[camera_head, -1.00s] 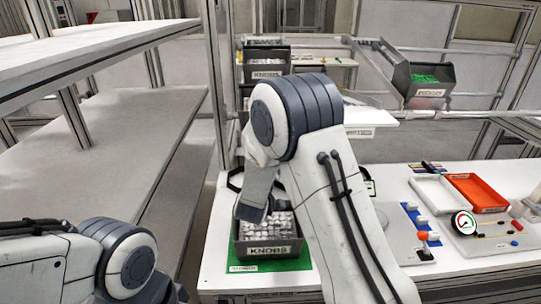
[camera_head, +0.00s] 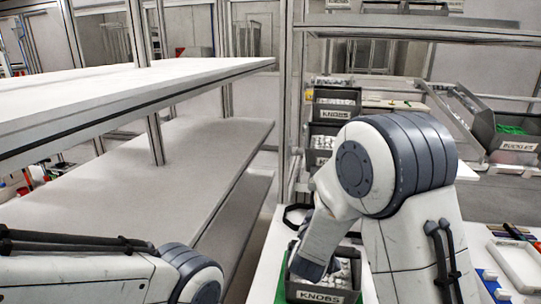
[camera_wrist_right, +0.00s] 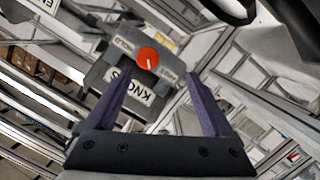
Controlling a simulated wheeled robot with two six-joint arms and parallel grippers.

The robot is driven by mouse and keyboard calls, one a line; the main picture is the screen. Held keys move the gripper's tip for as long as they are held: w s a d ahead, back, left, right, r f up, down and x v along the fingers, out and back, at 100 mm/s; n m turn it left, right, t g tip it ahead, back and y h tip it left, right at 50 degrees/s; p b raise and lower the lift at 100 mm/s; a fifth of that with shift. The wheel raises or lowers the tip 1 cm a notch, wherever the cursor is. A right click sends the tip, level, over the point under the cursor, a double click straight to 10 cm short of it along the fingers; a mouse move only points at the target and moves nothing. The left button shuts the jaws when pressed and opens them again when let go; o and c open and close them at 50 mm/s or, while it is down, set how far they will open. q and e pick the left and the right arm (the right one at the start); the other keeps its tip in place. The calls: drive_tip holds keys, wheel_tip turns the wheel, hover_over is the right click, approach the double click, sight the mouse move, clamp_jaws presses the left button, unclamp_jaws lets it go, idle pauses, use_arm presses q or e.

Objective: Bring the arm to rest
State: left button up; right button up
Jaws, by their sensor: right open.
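My right arm (camera_head: 395,165) stands folded in the middle right of the head view, its lower link hanging over a dark bin labelled KNOBS (camera_head: 318,296). My right gripper is hidden in the head view. In the right wrist view my right gripper (camera_wrist_right: 158,74) is open, its two dark fingers apart with nothing clasped between them. A red round knob (camera_wrist_right: 147,57) with a white mark shows beyond the fingertips, in front of a grey part with a KNOBS label (camera_wrist_right: 143,92). My left arm (camera_head: 190,272) lies low at the left; its gripper is out of view.
Stacked bins (camera_head: 335,103) and a tilted bin with green pieces (camera_head: 508,136) stand behind. A long white shelf (camera_head: 130,85) fills the left. A white tray (camera_head: 518,265) lies at the right.

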drive_tip(key=s+a+f+g+y, duration=0.1)
drive_tip(key=y, duration=0.1)
drive_tip(key=s+a+f+g+y, duration=0.1)
drive_tip(key=s+f+y, duration=0.1)
drive_tip(key=shift+s+a+f+g, duration=0.1)
drive_tip(key=shift+a+f+g, duration=0.05)
drive_tip(key=shift+f+g, duration=0.2)
drive_tip(key=s+d+f+m+g+y, duration=0.1)
drive_tip(key=s+f+g, duration=0.25)
drive_tip(key=s, duration=0.55)
drive_tip(key=s+f+g+y, duration=0.15)
drive_tip(key=s+g, duration=0.35)
drive_tip(key=s, duration=0.5)
drive_tip(key=s+a+r+n+g, duration=0.1)
drive_tip(key=s+a+r+n, duration=0.2)
drive_tip(key=s+a, duration=0.3)
drive_tip(key=s+a+r+n+g, duration=0.2)
drive_tip(key=s+a+r+n, duration=0.1)
drive_tip(key=s+a, duration=0.4)
drive_tip(key=shift+s+n+y, duration=0.45)
drive_tip(key=shift+s+n, duration=0.05)
drive_tip(key=shift+s, duration=0.15)
